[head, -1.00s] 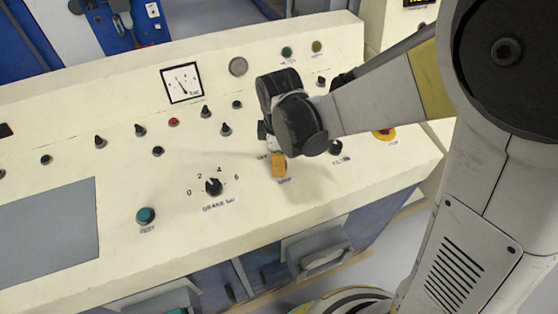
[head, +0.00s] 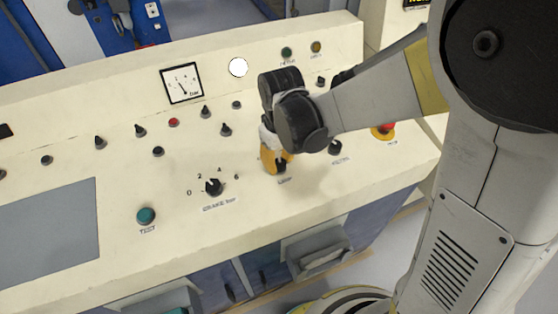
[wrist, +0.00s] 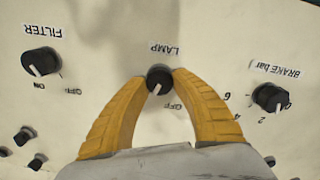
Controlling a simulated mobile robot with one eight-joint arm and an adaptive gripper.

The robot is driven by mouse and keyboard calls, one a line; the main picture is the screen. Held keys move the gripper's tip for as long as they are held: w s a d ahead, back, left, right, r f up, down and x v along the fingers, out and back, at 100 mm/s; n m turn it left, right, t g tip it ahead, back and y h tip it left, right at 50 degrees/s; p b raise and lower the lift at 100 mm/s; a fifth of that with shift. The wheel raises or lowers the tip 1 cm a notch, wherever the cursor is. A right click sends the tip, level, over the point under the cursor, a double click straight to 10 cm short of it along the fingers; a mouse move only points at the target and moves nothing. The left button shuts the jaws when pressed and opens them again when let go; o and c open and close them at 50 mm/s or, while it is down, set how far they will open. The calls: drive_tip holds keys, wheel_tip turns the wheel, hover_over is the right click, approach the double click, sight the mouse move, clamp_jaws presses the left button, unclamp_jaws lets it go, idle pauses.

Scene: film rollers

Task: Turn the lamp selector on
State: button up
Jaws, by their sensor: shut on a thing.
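The lamp selector (wrist: 160,80) is a black knob with a white pointer line, below the LAMP label in the wrist view. My gripper (wrist: 160,78) has its two yellow fingers closed on both sides of this knob. The pointer aims down and slightly left in the wrist view, away from the OFF mark at lower right. The ON mark is hidden behind the fingers or too unclear to read. In the head view my gripper (head: 274,162) is low at the panel over the lamp selector, which it partly hides. A round lamp (head: 238,67) on the back panel glows white.
The filter knob (wrist: 42,62) and the brake knob (wrist: 270,97) stand on either side of my gripper. A red emergency button (head: 384,130) is to the right. A teal test button (head: 146,215) is at the front left.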

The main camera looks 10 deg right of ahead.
sight(281, 164)
drive_tip(key=shift+m, duration=1.1)
drive_tip(key=o, duration=1.2)
drive_tip(key=r, duration=1.2)
drive_tip(key=shift+s+d, duration=0.1)
drive_tip(key=shift+s, duration=0.25)
